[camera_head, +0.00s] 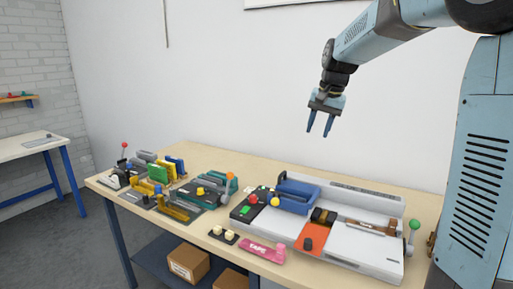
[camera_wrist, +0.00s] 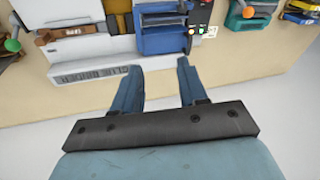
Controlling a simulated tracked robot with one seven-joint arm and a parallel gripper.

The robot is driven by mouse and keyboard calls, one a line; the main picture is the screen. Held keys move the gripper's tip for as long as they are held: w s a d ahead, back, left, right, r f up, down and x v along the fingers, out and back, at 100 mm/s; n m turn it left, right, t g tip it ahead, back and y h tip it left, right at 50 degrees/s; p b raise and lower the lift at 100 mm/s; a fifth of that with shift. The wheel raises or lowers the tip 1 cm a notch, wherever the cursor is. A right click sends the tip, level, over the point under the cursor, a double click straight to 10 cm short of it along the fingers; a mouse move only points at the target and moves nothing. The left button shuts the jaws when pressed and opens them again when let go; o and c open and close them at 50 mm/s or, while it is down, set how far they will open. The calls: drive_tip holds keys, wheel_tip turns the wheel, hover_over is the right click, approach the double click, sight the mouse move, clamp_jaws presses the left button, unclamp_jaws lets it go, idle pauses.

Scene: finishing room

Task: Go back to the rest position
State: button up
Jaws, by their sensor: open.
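My gripper (camera_head: 320,122) hangs from my blue arm above the workbench, with its two blue fingers apart and nothing between them. In the wrist view my gripper (camera_wrist: 157,82) shows spread fingers pointing toward the grey machine (camera_wrist: 85,70) on the bench. In the head view the grey machine (camera_head: 345,246) sits below and to the right of my gripper, which is well clear of it. A blue box-shaped part (camera_head: 296,194) sits on the machine's left end; it shows near the fingers in the wrist view (camera_wrist: 163,42).
The wooden workbench (camera_head: 215,155) carries several small fixtures at its left end and a pink tape item (camera_head: 262,251) at its front edge. Cardboard boxes (camera_head: 188,263) stand on the shelf below. Another table (camera_head: 28,146) is at far left. The air around my gripper is free.

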drive_tip(key=s+d+f+n+t+h, duration=0.1)
drive_tip(key=s+d+f+n, duration=0.1)
drive_tip(key=s, duration=1.3)
drive_tip(key=s+d+f+n+t, duration=0.2)
drive_tip(key=s+f, duration=0.1)
drive_tip(key=s, duration=1.3)
drive_tip(key=shift+s+d+h, duration=0.25)
drive_tip(key=shift+d+h, duration=0.15)
idle(0.7)
